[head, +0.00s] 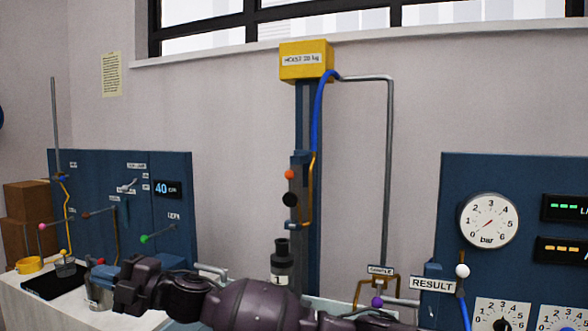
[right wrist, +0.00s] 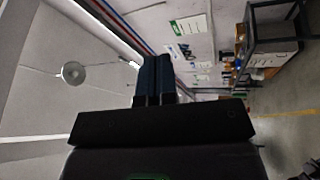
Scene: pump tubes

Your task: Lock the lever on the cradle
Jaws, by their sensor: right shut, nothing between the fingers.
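The cradle (head: 361,290) is a small brown frame under a small white label at the foot of a grey pipe, right of centre in the head view. A purple ball knob (head: 377,302), apparently the end of its lever, sits at its front with a grey bar beside it. My dark right arm covers the area below, so the lever's full position cannot be told. My right gripper (head: 100,283) is far left of the cradle, over the white bench; its closed blue fingers also show in the right wrist view (right wrist: 154,78), empty. My left gripper is out of view.
A blue post (head: 306,110) with a yellow weight box (head: 305,62) stands behind my arm. A black cylinder marked 1 (head: 282,262) stands near the arm. Blue panels (head: 125,170) with knobbed rods are at left; a gauge panel (head: 462,180) is at right.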

